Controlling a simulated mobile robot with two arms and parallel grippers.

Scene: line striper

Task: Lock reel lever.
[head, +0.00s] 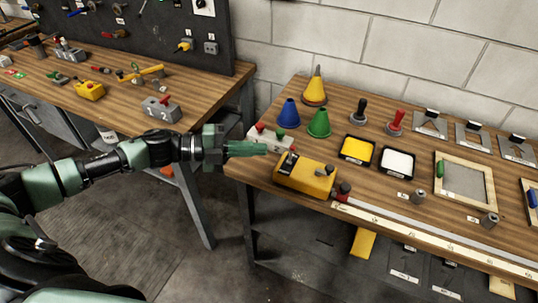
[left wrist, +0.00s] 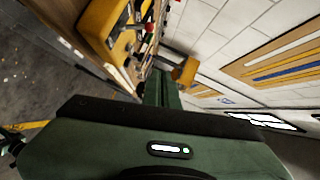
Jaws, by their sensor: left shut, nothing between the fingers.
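The yellow reel box (head: 305,178) sits near the front left of the right-hand bench. A dark lever (head: 289,162) stands on its left part; I cannot tell whether it is locked. The box also shows at the top left of the left wrist view (left wrist: 98,25), partly cut off. My left gripper (head: 262,149) is shut and empty, pointing right above the bench's left end, just behind and left of the lever. In the left wrist view its closed fingers (left wrist: 160,88) appear right of the box. My right gripper is not seen.
A grey block with red knobs (head: 262,136) stands close beside my left gripper. Blue (head: 288,114), green (head: 320,124) and yellow (head: 315,88) cones stand behind. Yellow (head: 357,150) and white (head: 397,162) trays are right. A long ruler (head: 420,231) lies along the front edge.

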